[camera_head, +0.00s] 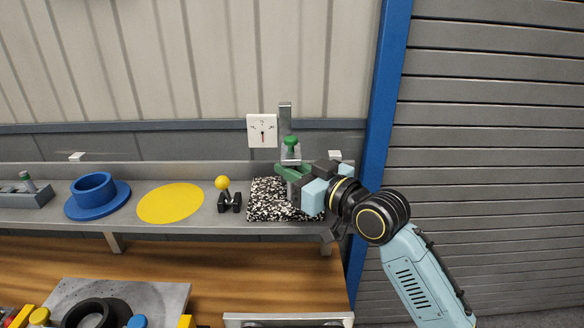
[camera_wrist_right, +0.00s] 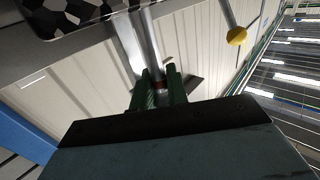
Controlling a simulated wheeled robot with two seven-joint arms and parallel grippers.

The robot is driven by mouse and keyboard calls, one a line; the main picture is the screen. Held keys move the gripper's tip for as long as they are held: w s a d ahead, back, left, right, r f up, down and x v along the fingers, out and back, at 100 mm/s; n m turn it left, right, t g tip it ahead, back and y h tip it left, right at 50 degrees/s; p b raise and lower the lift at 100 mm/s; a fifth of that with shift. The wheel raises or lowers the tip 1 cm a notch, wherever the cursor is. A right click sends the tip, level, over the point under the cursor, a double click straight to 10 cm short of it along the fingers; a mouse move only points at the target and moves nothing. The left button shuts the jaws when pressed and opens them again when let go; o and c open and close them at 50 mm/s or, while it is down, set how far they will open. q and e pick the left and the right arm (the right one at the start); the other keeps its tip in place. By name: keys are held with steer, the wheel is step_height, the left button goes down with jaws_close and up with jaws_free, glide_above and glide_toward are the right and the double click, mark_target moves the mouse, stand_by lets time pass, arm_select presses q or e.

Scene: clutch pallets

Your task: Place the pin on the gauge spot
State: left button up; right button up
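My right gripper (camera_head: 288,172) is over the black-and-white speckled plate (camera_head: 265,205) at the right end of the shelf, beside a grey upright post (camera_head: 285,117) with a green knob (camera_head: 291,142). A marked gauge spot is not clearly visible; the gripper covers part of the plate. My left gripper is not in view.
Left of the plate stand a yellow-ball lever (camera_head: 222,183), a yellow disc (camera_head: 171,203), a blue flanged cup (camera_head: 95,190) and a grey block (camera_head: 22,196) holding a green-topped peg. A white dial card (camera_head: 262,131) is behind. A blue post (camera_head: 377,130) stands right.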

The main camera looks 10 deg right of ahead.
steer(key=o, duration=0.3)
steer(key=shift+o, duration=0.2)
steer(key=shift+r, duration=0.1)
steer(key=b+v, duration=0.1)
steer(key=v, duration=1.1)
steer(key=shift+b, duration=0.4)
